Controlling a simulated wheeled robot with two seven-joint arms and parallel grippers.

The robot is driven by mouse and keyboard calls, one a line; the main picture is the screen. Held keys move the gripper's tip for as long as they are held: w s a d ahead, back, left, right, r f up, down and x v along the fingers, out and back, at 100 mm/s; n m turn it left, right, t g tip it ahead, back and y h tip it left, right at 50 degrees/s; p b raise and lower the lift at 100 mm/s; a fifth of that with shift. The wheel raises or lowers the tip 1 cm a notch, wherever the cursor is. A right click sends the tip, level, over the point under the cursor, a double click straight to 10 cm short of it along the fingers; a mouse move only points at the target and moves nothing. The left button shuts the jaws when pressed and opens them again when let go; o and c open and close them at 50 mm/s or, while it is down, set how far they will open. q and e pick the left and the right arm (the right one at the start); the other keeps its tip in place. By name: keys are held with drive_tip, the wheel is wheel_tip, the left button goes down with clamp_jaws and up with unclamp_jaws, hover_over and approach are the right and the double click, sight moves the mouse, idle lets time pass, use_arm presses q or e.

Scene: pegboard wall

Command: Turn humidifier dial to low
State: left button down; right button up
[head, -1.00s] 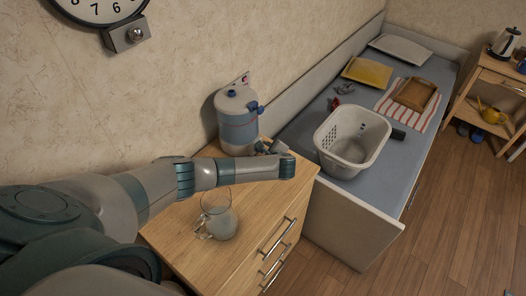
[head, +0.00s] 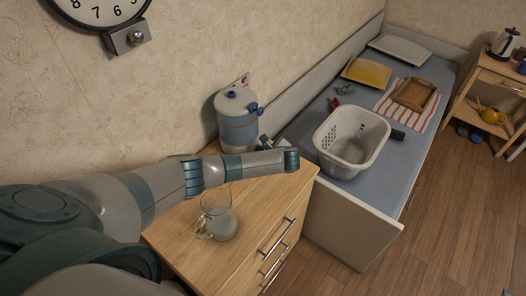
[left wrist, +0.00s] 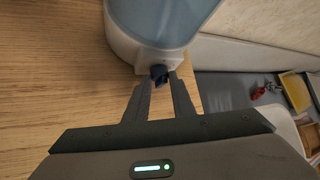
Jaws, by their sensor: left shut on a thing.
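The humidifier (head: 238,128), a white and blue-grey tank, stands at the back of the wooden cabinet against the wall. Its base (left wrist: 130,48) fills the top of the left wrist view. A small dark blue dial (left wrist: 160,72) sticks out from the base front. My left gripper (left wrist: 161,82) is shut on the dial, one finger on each side of it. In the head view my left gripper (head: 266,143) is at the humidifier's lower right, and the dial is hidden there. The dial's setting marks cannot be read. My right gripper is not in view.
A glass jug (head: 216,222) stands on the cabinet top (head: 180,232) in front of my left forearm. A white basket (head: 350,158) stands on the bed (head: 335,190) to the right. Bare cabinet top lies around the jug.

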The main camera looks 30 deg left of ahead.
use_arm(q)
drive_tip(key=shift+w+r+m+g, duration=0.15)
drive_tip(key=shift+m+g, duration=0.15)
drive_tip(key=shift+g, duration=0.3)
drive_tip(key=shift+w+m+g+b, duration=0.15)
drive_tip(key=shift+m+g+b, duration=0.15)
drive_tip(key=shift+g, duration=0.4)
drive_tip(key=m+g+b, duration=0.1)
drive_tip(key=b, duration=0.3)
drive_tip(key=g+b, duration=0.2)
drive_tip(key=b, duration=0.1)
drive_tip(key=w+m+g+b, duration=0.1)
drive_tip(key=g+b, duration=0.1)
drive_tip(key=b, duration=0.2)
drive_tip(key=shift+d+f+m+y+b, duration=0.1)
drive_tip(key=shift+f+m+y+b, duration=0.2)
drive_tip(key=shift+y, duration=0.1)
drive_tip(key=shift+r+g+b, duration=0.25)
drive_tip(key=shift+g+b, duration=0.05)
drive_tip(key=shift+b, duration=0.4)
drive_tip(key=c, duration=1.5)
unclamp_jaws()
